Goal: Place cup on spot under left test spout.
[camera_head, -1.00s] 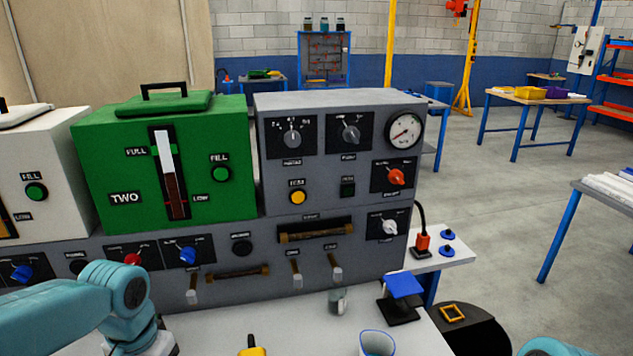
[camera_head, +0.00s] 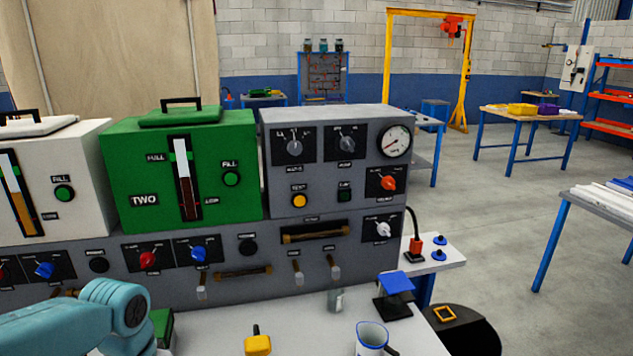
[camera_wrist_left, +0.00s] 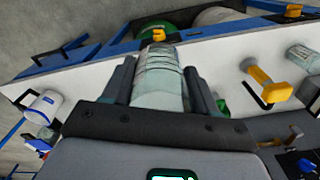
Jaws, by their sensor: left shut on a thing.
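My left gripper (camera_wrist_left: 160,85) is shut on a clear, greyish glass cup (camera_wrist_left: 157,65), which sits between its two dark fingers in the left wrist view. In the head view only my teal left arm shows at the lower left; its gripper and the held cup are out of sight there. The grey panel (camera_head: 275,245) carries small spouts along its lower front: one at left (camera_head: 202,291) and a pair further right (camera_head: 297,271), (camera_head: 334,268). Another clear glass (camera_head: 335,300) stands below the right spout of that pair. My right gripper is not in view.
A white-and-blue mug (camera_head: 371,340), a yellow-handled thing (camera_head: 257,343) and a blue-topped stand (camera_head: 396,284) stand on the white worktop (camera_head: 310,335). The mug (camera_wrist_left: 45,105) and the yellow thing (camera_wrist_left: 265,85) also show in the left wrist view. Worktop between them is clear.

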